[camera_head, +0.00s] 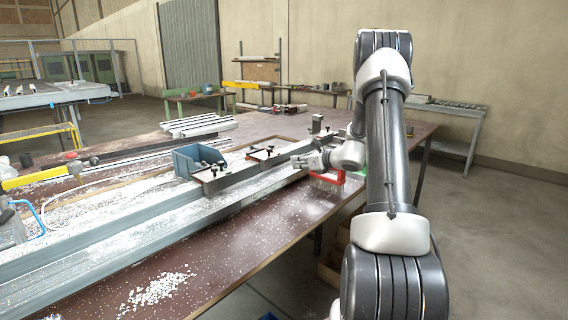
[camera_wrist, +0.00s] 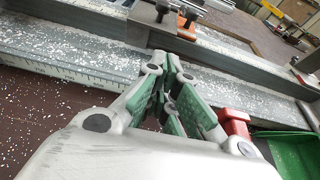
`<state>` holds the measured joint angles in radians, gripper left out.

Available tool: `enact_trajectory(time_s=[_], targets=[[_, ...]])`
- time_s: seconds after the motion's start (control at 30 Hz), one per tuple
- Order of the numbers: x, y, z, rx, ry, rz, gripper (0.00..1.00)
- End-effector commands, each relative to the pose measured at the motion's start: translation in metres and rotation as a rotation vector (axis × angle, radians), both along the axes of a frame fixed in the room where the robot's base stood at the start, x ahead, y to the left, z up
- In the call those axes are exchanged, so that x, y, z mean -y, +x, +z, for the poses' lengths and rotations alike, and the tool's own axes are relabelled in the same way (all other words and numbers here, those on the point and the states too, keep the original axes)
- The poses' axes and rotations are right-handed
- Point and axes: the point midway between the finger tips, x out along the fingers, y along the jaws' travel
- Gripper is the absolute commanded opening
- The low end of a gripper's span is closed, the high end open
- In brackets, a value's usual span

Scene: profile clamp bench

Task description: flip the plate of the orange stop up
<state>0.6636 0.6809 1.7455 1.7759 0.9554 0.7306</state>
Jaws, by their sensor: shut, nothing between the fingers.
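My gripper (camera_wrist: 167,66) is shut and empty, its grey and green fingers together just in front of the long grey metal profile in the wrist view. In the head view my gripper (camera_head: 303,161) is beside the right part of the profile on the bench. A small orange part (camera_wrist: 187,20) shows beyond the fingertips, next to a dark block on the rail; I cannot tell whether it is the orange stop or how its plate lies. A red bracket (camera_head: 328,179) sits below my wrist at the bench edge; its red end (camera_wrist: 235,121) is right of the fingers in the wrist view.
A blue bin (camera_head: 198,160) stands behind the profile. The long profile (camera_head: 110,235) runs along the brown bench (camera_head: 262,222), which is strewn with white chips. A green tray (camera_wrist: 290,152) lies right of the fingers. The bench front is mostly clear.

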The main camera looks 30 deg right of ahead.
Motion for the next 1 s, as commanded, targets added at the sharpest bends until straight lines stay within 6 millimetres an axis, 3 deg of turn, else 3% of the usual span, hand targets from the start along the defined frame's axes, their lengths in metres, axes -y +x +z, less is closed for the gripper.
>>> enact_trajectory(time_s=[0.47,1.0], targets=[[-0.003,0.004,-0.002,-0.008,0.014,-0.001,0.00],[-0.030,0.079,-0.030,-0.008,0.013,-0.001,0.00]])
